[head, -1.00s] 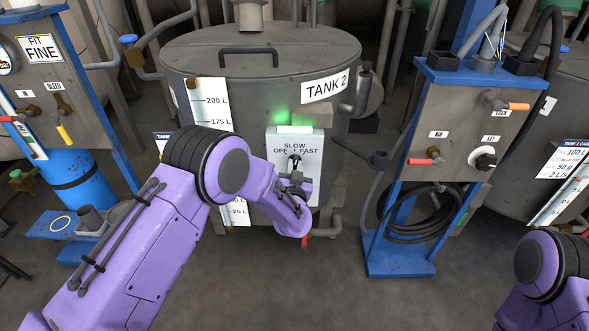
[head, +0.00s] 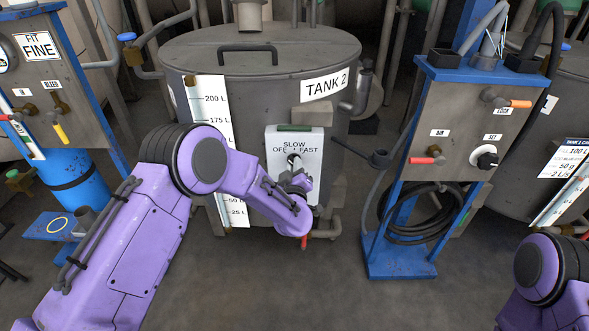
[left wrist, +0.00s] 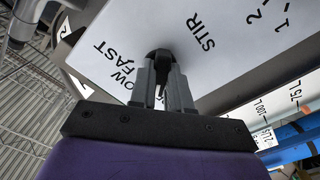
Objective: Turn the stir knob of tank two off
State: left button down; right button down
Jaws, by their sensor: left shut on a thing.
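Tank 2 (head: 255,60) is a large grey lidded vessel in the middle of the head view. On its front is a pale stir panel (head: 309,138) with OFF, SLOW and FAST marks. My left gripper (head: 293,168) is at the panel, shut on the small dark stir knob. In the left wrist view the two grey fingers (left wrist: 162,80) hold the black knob (left wrist: 160,55) from both sides. The fingers partly hide the knob, so its exact pointing is hard to tell. The lamp (head: 294,128) above the panel is dark green, unlit. My right gripper is out of view.
A blue-framed stand (head: 400,225) with valves and a coiled hose is right of the tank. Another blue-framed panel (head: 50,75) with valves stands at the left. A pipe with a dark end (head: 378,158) juts out between tank and stand. Floor in front is clear.

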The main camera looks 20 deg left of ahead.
pick_arm(q)
jog(key=shift+n, duration=1.1)
jog(key=c, duration=1.1)
grip_release()
jog(key=v, duration=1)
jog(key=shift+s+d, duration=0.1)
jog(key=shift+s, duration=0.2)
